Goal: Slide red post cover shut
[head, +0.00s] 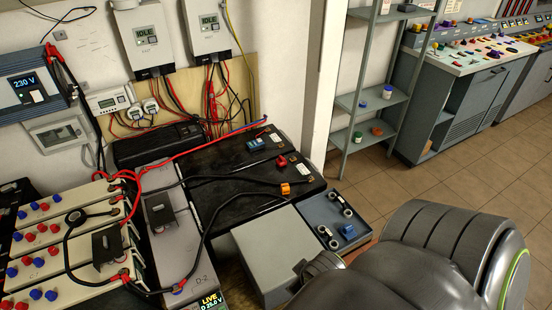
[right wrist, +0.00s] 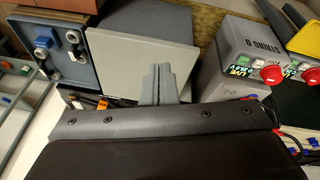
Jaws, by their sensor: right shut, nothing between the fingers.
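My right gripper (right wrist: 160,78) is shut and empty in the right wrist view, its grey fingers over the edge of a light grey panel (right wrist: 125,58). In the head view my right arm comes in from the lower right and hides most of this gripper. A small red piece (head: 283,161) sits on the black battery, with an orange piece (head: 286,188) nearer me. I cannot tell which part is the red post cover. A grey unit labelled STRING D (right wrist: 230,50) stands right of the fingers, with a red knob (right wrist: 270,73). My left gripper is not in view.
Cream batteries (head: 60,240) with red and blue caps stand at left. Loose black and red cables cross the batteries. Tiled floor lies free at right, before a shelf (head: 370,100).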

